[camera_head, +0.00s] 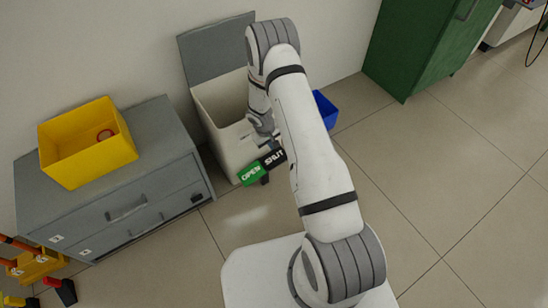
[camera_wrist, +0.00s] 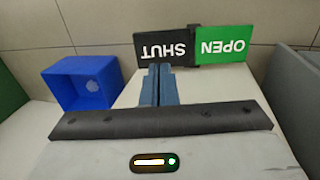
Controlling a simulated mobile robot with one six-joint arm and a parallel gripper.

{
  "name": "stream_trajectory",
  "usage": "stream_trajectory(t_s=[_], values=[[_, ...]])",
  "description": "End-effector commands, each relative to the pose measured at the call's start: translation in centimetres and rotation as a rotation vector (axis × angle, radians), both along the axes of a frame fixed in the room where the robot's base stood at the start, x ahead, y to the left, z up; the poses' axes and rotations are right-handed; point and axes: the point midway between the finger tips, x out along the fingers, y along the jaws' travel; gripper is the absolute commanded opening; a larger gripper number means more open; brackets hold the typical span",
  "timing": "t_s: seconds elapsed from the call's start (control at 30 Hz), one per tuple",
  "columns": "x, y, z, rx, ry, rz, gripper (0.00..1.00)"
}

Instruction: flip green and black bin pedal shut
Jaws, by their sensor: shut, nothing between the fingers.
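The bin (camera_head: 222,150) is a pale box against the wall, its grey lid (camera_head: 214,50) standing up. At its front sits the pedal, with a green OPEN half (camera_head: 251,174) and a black SHUT half (camera_head: 273,158). In the wrist view the green half (camera_wrist: 222,46) is on the right and the black half (camera_wrist: 167,48) on the left, upside down. My gripper (camera_wrist: 160,68) is shut and empty. Its blue-grey fingertips are at the lower edge of the black half; I cannot tell whether they touch it. In the head view my arm partly hides the bin.
A blue bin (camera_head: 325,110) stands right of the bin, behind my arm; the wrist view shows it at left (camera_wrist: 82,84). A grey drawer cabinet (camera_head: 155,125) with a yellow bin (camera_head: 62,165) stands left. A green cabinet (camera_head: 420,45) stands right. Floor in front is clear.

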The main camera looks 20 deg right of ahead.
Motion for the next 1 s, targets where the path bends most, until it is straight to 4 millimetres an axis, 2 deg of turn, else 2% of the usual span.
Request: stream_trajectory(t_s=[0.17, 0.6, 0.8, 1.0], values=[[0.1, -0.4, -2.2, -0.001, 0.002, 0.001, 0.00], [0.6, -2.2, -11.1, 0.000, 0.002, 0.000, 0.00], [0.9, -2.7, -13.1, 0.000, 0.000, 0.001, 0.00], [0.9, -2.8, -13.5, 0.000, 0.000, 0.002, 0.00]])
